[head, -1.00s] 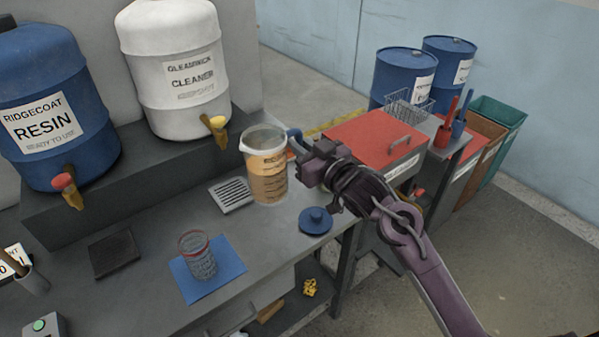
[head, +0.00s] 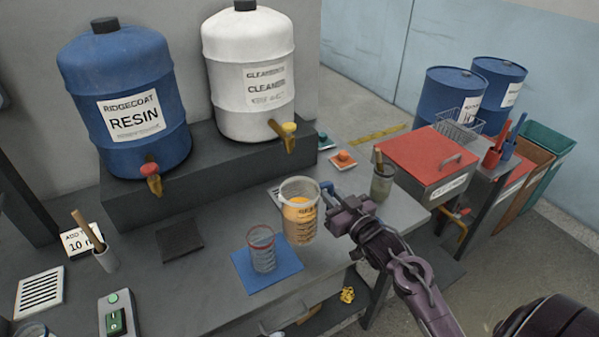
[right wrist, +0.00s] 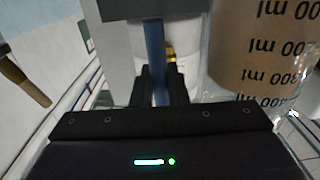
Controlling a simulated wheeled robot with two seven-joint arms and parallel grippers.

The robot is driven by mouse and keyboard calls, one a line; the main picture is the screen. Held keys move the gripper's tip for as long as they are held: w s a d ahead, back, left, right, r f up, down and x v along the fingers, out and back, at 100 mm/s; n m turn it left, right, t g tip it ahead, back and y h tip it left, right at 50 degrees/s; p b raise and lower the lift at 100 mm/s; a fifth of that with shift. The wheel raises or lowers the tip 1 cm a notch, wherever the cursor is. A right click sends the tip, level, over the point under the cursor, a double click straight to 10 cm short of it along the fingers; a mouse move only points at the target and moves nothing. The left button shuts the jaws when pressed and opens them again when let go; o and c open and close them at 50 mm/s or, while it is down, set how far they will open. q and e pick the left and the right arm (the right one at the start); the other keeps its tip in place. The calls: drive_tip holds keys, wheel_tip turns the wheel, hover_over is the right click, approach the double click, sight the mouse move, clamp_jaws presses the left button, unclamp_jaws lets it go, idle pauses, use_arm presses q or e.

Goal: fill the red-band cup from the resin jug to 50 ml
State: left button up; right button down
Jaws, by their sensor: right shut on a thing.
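The resin jug (head: 299,226) is a clear measuring jug with tan liquid in it and a blue handle on its right. My right gripper (head: 334,200) is shut on the jug's handle; the handle also shows as a blue strip between the fingers in the right wrist view (right wrist: 155,60). The jug looks about upright, beside the cup. The red-band cup (head: 262,252) is clear with markings and looks empty. It stands on a blue mat (head: 286,272), to the left of the jug. My left gripper is not in view.
A blue resin drum (head: 125,85) and a white cleaner drum (head: 245,50) stand on a raised shelf behind. A dark square pad (head: 182,240), a stirrer pot (head: 107,258) and a green-button switch box (head: 115,315) lie left. A pot with a stick (head: 381,182) stands to the right.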

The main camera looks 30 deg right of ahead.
sight(315, 188)
drive_tip(key=shift+s, duration=0.1)
drive_tip(key=r+n+b, duration=0.1)
drive_tip(key=r+n, duration=0.1)
drive_tip(key=n, duration=0.1)
drive_tip(key=shift+a+r+b, duration=0.2)
drive_tip(key=shift+a+b, duration=0.2)
drive_tip(key=a+r+n+b, duration=0.1)
drive_tip(key=a+n+b, duration=0.1)
drive_tip(key=n, duration=0.1)
drive_tip(key=a+r+n+b, duration=0.1)
drive_tip(key=a+n, duration=0.1)
drive_tip(key=shift+s+r, duration=0.1)
drive_tip(key=shift+r, duration=0.2)
drive_tip(key=shift+a+r+n, duration=0.15)
drive_tip(key=shift+r+n, duration=0.1)
drive_tip(key=shift+n, duration=0.05)
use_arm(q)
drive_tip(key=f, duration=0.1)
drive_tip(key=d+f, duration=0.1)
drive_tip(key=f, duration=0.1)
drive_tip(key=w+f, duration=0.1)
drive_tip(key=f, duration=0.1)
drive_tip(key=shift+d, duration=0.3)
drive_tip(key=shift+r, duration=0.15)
use_arm(e)
drive_tip(key=shift+r, duration=0.1)
